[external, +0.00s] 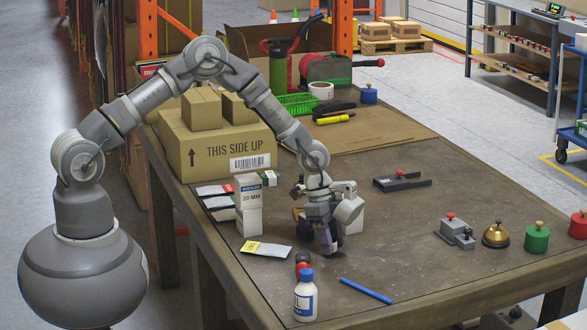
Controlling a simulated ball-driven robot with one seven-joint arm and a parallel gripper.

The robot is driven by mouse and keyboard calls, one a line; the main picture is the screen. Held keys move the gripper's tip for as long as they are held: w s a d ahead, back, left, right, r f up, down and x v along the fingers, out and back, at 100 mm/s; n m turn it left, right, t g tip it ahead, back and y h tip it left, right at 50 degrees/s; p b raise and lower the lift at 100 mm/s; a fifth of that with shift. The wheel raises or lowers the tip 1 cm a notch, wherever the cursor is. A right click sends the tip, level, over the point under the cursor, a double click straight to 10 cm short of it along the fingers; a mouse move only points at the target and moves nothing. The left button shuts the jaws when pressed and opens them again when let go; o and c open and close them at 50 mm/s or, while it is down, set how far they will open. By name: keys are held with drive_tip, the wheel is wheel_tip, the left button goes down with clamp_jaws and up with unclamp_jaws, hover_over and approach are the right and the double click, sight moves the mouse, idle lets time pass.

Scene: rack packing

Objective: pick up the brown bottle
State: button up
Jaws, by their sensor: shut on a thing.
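My gripper (318,238) reaches down to the table just right of a white 20 MM box (249,205). I cannot pick out a brown bottle clearly anywhere in view. A white bottle with a blue cap (306,296) stands upright at the table's front edge, apart from my gripper.
A cardboard box (220,150) marked THIS SIDE UP stands behind my gripper. A blue stick (366,290) lies front right. A bell (495,234) and a green canister (537,238) stand at the right. A green basket (298,104) is at the back.

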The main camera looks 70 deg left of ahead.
drive_tip(key=v, duration=0.1)
drive_tip(key=p+v, duration=0.1)
drive_tip(key=v, duration=0.1)
drive_tip(key=shift+d+r+p, duration=0.15)
drive_tip(key=shift+d+p, duration=0.1)
drive_tip(key=shift+p, duration=0.05)
drive_tip(key=s+p, duration=0.1)
drive_tip(key=s, duration=0.4)
drive_tip(key=s+a+p, duration=0.1)
drive_tip(key=s, duration=0.4)
drive_tip(key=s+a+r+p, duration=0.1)
drive_tip(key=s, duration=0.4)
drive_tip(key=shift+s+a, duration=0.2)
drive_tip(key=shift+a, duration=0.05)
drive_tip(key=shift+r, duration=0.35)
wheel_tip(320, 180, up, 11)
drive_tip(key=w+a+f+n+t+y+b, duration=0.1)
drive_tip(key=w+a+n, duration=0.6)
drive_tip(key=w+a, duration=1.2)
drive_tip(key=f+b, duration=0.1)
drive_tip(key=f, duration=0.3)
drive_tip(key=f+b, duration=0.1)
drive_tip(key=f, duration=0.4)
drive_tip(key=s+f+b, duration=0.1)
drive_tip(key=f, duration=0.4)
drive_tip(key=shift+a+f+b, duration=0.25)
drive_tip(key=shift+a+b, duration=0.05)
